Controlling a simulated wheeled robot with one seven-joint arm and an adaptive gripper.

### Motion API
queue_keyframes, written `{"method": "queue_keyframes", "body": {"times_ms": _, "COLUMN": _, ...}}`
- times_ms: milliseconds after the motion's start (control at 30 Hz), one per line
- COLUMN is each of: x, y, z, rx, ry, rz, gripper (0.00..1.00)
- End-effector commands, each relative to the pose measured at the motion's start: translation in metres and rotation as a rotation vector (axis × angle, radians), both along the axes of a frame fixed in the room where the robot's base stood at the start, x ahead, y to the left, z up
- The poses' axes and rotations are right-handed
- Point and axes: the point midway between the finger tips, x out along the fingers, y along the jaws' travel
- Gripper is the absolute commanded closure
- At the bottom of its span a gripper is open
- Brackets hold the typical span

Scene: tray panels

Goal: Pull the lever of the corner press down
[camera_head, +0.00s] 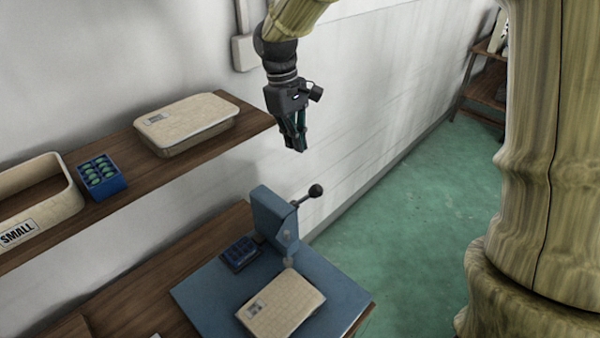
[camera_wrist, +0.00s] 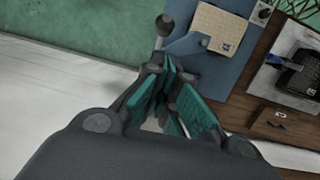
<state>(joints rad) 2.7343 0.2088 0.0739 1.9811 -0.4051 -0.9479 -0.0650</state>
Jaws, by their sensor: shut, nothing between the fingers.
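The corner press (camera_head: 274,218) is a blue-grey upright body on a blue base plate (camera_head: 205,291) at the table's corner. Its lever (camera_head: 306,196) sticks out to the right and slightly up, ending in a black ball knob (camera_head: 316,190). In the wrist view the knob (camera_wrist: 165,24) shows at the top, beyond the fingers. A cream panel (camera_head: 283,304) with a label lies on the base plate in front of the press. My gripper (camera_head: 301,150) is shut and empty, fingers pointing down, above the lever and apart from it. It also shows in the wrist view (camera_wrist: 170,75).
A wooden shelf (camera_head: 200,153) on the left holds a closed cream box (camera_head: 187,120), a blue tray of green pieces (camera_head: 100,177) and an open cream box marked SMALL (camera_head: 65,190). A dark blue tray (camera_head: 240,254) stands beside the press. Right of the press is open green floor (camera_head: 400,230).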

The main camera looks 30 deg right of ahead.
Motion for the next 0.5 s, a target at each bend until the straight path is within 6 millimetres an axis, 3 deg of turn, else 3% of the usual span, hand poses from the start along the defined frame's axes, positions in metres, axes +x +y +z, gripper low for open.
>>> {"method": "queue_keyframes", "body": {"times_ms": 233, "x": -0.003, "y": -0.001, "z": -0.014, "rx": 0.001, "ry": 0.005, "rz": 0.000, "gripper": 1.00}}
{"method": "queue_keyframes", "body": {"times_ms": 500, "x": -0.008, "y": -0.004, "z": -0.053, "rx": 0.000, "ry": 0.005, "rz": 0.005, "gripper": 1.00}}
